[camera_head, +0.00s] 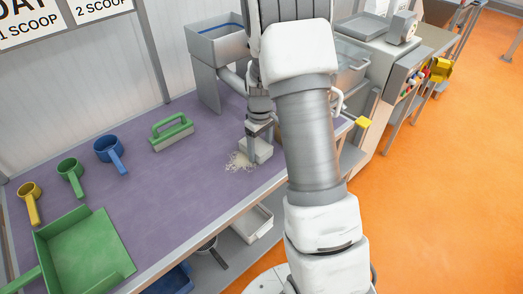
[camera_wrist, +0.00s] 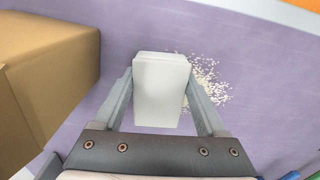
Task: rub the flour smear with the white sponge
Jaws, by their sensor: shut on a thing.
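The white sponge (camera_wrist: 161,90) is a pale block held between the two fingers of my gripper (camera_wrist: 161,98), which is shut on it. In the head view the sponge (camera_head: 262,151) shows just left of my arm, low over the purple table (camera_head: 165,200). The flour smear (camera_head: 238,162) is a patch of pale crumbs on the table, at the sponge's lower left. In the wrist view the smear (camera_wrist: 207,82) spreads to the right of the sponge, and the sponge hides part of that area. I cannot tell whether the sponge touches the table.
A green-handled brush (camera_head: 171,133) lies left of the smear. Blue (camera_head: 109,149), green (camera_head: 70,172) and yellow (camera_head: 30,194) scoops and a green dustpan (camera_head: 85,255) are further left. A grey sink-like basin (camera_head: 216,42) stands behind. A brown box (camera_wrist: 45,75) is close left in the wrist view.

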